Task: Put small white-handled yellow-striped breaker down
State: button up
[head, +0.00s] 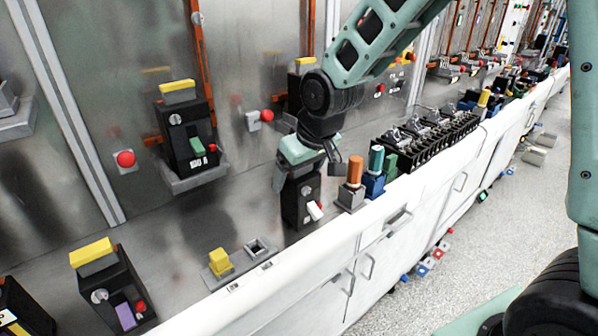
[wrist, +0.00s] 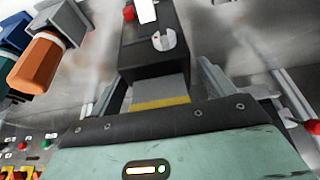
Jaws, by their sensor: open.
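The small breaker (head: 296,208) has a black body and a white handle, and stands upright on the metal counter near its front edge. In the wrist view, the breaker (wrist: 150,55) shows its white handle, a round grey dial, a red button, a grey neck and a yellow stripe. My gripper (head: 300,165) is over its top, pointing down. In the wrist view, my gripper (wrist: 160,88) is open, with one finger on each side of the grey neck. The gripper hides the stripe in the head view.
Orange-handled (head: 355,171) and teal-handled (head: 376,160) switches stand close to the right, before a row of black terminal blocks (head: 425,138). A yellow block (head: 220,262) and an empty square socket (head: 257,248) are at the left. A purple-handled breaker (head: 112,290) stands farther left.

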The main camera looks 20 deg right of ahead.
jog(key=v, duration=1.2)
jog(key=s+a+f+n+g, duration=0.1)
jog(key=s+a+f, duration=0.1)
jog(key=s, duration=0.5)
jog(key=s+a+f+n+g, duration=0.1)
jog(key=s+a+f, duration=0.2)
jog(key=s, duration=0.5)
jog(key=s+a+f+n+g, duration=0.2)
jog(key=s+f, duration=0.3)
jog(key=s, duration=0.2)
jog(key=shift+s+a+h+b, duration=0.25)
jog(key=shift+s+h+b, duration=0.05)
jog(key=shift+s+h, duration=0.1)
